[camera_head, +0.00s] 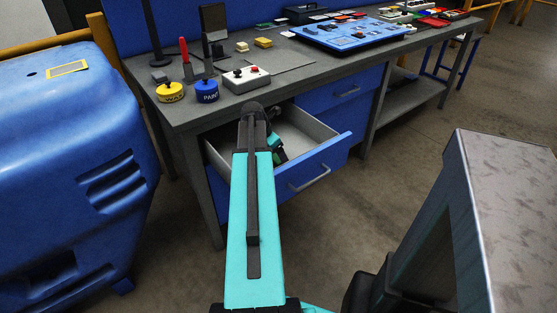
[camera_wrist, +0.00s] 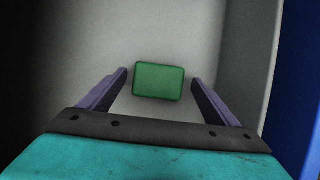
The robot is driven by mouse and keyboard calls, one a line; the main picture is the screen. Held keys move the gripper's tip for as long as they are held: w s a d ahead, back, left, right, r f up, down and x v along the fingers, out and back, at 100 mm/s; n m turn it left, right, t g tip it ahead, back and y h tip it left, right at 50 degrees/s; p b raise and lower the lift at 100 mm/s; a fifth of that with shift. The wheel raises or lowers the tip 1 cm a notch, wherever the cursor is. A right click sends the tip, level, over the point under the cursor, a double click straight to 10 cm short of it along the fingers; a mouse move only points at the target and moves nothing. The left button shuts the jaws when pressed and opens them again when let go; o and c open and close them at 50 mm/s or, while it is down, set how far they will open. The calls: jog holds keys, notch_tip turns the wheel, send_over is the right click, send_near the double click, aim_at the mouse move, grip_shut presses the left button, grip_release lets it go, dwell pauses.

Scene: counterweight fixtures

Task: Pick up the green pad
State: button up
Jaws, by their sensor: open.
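The green pad (camera_wrist: 159,81) is a small rectangular block lying flat on the pale floor of the open drawer in the wrist view. My gripper (camera_wrist: 160,78) is open, with one purple finger to the left of the pad and one to the right. Gaps show between the pad and both fingers. I cannot tell how far above the drawer floor the fingertips are.
The drawer's side wall (camera_wrist: 250,70) is right of my gripper. A blue machine (camera_head: 75,170) stands at left.

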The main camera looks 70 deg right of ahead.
aim_at(276, 157)
jog(key=c, duration=1.2)
jog(key=shift+o, duration=0.2)
jog(key=shift+r, duration=0.15)
notch_tip(276, 157, up, 10)
